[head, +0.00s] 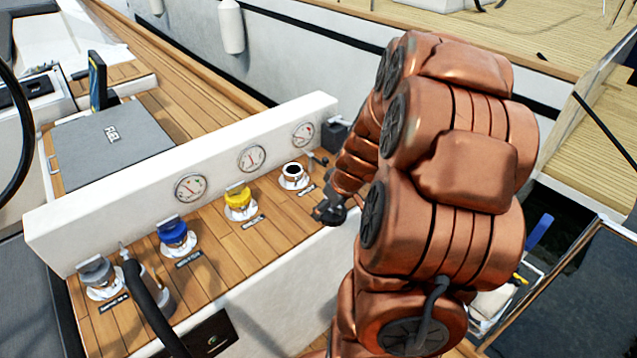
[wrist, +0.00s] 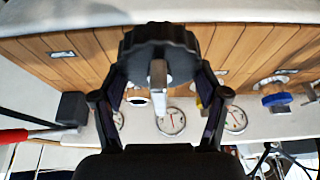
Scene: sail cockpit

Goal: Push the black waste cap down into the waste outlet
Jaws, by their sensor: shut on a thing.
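The black waste cap (wrist: 160,50) fills the top middle of the wrist view, with a grey metal tab across its face. My gripper (wrist: 160,82) is shut on this cap, one finger on each side. In the head view my gripper (head: 340,200) is at the right end of the deck panel, with the dark cap (head: 329,212) at its tip, partly hidden by my arm. The waste outlet (head: 293,177) is an uncapped white ring with a dark opening, left of and apart from the cap. Part of its white ring (wrist: 138,99) shows behind the cap in the wrist view.
A yellow cap (head: 238,198), a blue cap (head: 174,234) and a grey cap (head: 96,270) sit in a row leftward. A black hose (head: 150,308) rises beside the grey one. A white wall with gauges (head: 251,158) stands behind. A dark box (head: 336,133) is at the wall's right end.

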